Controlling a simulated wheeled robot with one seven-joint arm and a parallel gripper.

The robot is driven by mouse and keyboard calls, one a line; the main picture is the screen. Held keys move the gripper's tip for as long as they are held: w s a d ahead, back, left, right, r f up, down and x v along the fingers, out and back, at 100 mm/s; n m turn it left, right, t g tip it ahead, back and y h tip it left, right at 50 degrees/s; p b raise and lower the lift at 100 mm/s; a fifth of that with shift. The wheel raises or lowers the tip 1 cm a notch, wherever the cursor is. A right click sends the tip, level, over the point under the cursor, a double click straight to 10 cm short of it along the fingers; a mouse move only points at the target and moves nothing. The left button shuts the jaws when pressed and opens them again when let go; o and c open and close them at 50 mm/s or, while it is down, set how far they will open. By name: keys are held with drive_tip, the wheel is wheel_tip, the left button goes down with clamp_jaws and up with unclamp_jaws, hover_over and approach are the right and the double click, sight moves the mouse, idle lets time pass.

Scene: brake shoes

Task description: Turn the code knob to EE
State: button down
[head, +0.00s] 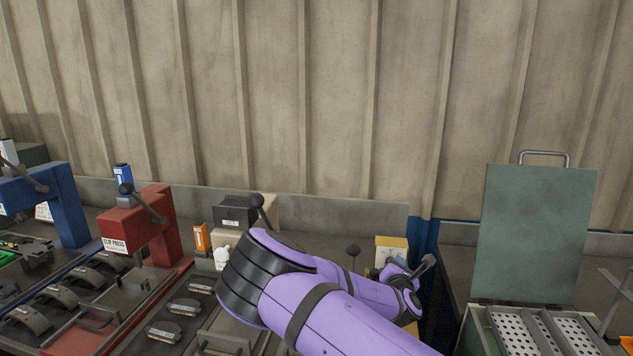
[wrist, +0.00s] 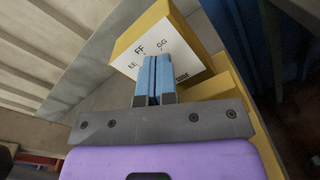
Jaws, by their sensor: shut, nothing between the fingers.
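The code box (wrist: 212,55) is yellow with a white face, and it fills the upper middle of the wrist view. Its face carries the labels FF, GG and EE, plus a partly covered word ending in "ODE". My gripper (wrist: 154,60) is shut with its two blue fingers together, in front of the face between EE and GG. The code knob is hidden behind the fingers, so its pointing and any touch cannot be told. In the head view the yellow code box (head: 391,245) stands behind my purple arm, which covers its lower part.
A dark box (head: 234,211) stands near the wall. At right are a green upright panel (head: 535,235) and perforated trays (head: 540,332).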

drive_tip(key=shift+w+a+r, duration=0.2)
drive_tip(key=shift+w+r, duration=0.35)
drive_tip(key=shift+r, duration=0.35)
drive_tip(key=v, duration=0.6)
drive_tip(key=shift+f, duration=0.45)
drive_tip(key=shift+d, duration=0.1)
